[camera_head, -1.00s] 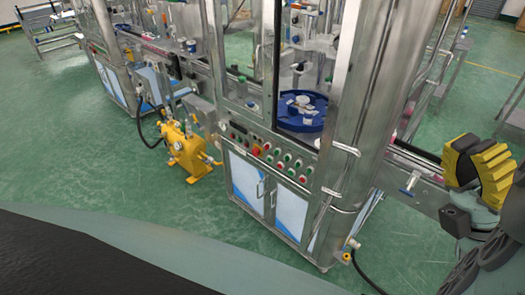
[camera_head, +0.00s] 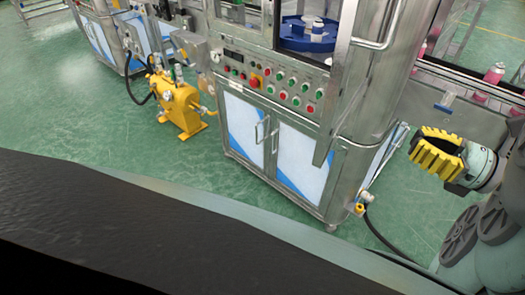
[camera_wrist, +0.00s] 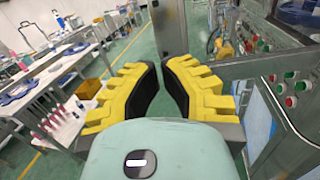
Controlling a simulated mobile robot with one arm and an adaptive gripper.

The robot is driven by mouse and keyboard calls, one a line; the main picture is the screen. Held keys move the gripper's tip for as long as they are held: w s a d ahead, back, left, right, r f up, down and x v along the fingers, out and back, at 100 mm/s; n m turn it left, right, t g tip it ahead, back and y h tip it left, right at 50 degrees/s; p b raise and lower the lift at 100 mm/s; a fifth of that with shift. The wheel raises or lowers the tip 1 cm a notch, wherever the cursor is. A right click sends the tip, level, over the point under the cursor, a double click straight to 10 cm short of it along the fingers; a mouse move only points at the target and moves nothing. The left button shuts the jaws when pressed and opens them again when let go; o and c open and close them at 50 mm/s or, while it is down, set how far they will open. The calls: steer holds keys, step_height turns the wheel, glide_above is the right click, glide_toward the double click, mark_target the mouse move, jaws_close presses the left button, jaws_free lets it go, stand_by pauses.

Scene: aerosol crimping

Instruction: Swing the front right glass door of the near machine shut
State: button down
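The near machine (camera_head: 237,75) is a steel cabinet with a button panel and blue-and-white lower doors. Its front right glass door (camera_head: 344,90) stands swung out from the front, with its lower edge hanging beside the panel's right end. A bar handle (camera_head: 380,42) shows on this door; its top is cut off by the picture. My gripper (camera_head: 436,153) has yellow ridged pads and is to the right of the door, apart from it. In the wrist view, my gripper (camera_wrist: 166,90) is open and empty, with floor and a steel upright between the fingers.
A yellow pump unit (camera_head: 177,103) stands on the green floor left of the machine. A conveyor (camera_head: 455,90) with pink cans (camera_head: 490,75) runs behind my gripper. A hose (camera_head: 385,235) lies by the machine's right foot.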

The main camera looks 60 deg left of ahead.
mark_target(334, 122)
steer(key=shift+n+h, duration=0.3)
steer(key=p+x, duration=0.2)
steer(key=x, duration=0.2)
steer(key=f+p+x, duration=0.1)
steer(key=p+x, duration=0.1)
steer(key=x, duration=0.2)
steer(key=p+x, duration=0.2)
steer(key=x, duration=0.3)
steer(key=shift+w+f, duration=0.25)
steer(key=shift+f, duration=0.15)
steer(key=shift+s+a+f, duration=0.15)
steer(key=shift+a, duration=0.3)
steer(key=shift+a+t, duration=0.1)
steer(key=shift+t, duration=0.2)
